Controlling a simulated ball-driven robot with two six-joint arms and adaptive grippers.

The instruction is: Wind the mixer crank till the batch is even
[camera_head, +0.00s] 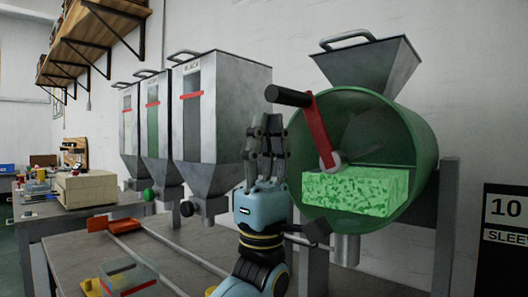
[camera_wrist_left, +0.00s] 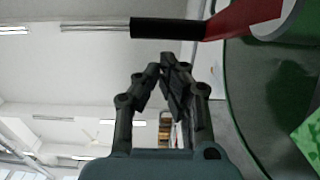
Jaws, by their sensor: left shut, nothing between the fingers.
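The mixer is a green drum (camera_head: 425,140) with a grey hopper on top. Its crank has a red arm (camera_head: 321,132) running up and left from the hub to a black handle (camera_head: 288,96). The batch (camera_head: 358,190) is a block mottled in light and darker green, uneven in colour. My left gripper (camera_head: 265,120) points up, just below and left of the handle in the head view, its fingers shut and empty. In the left wrist view the black handle (camera_wrist_left: 165,28) lies beyond the fingertips (camera_wrist_left: 163,66), apart from them in the picture. My right gripper is out of view.
Several grey hoppers (camera_head: 225,105) with knobs stand left of the mixer. A grey post (camera_head: 446,220) and a dark "10 SLEEV" sign (camera_head: 505,235) are at right. The bench (camera_head: 190,250) holds rails and a clear box (camera_head: 128,278). A wooden shelf (camera_head: 95,30) is at upper left.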

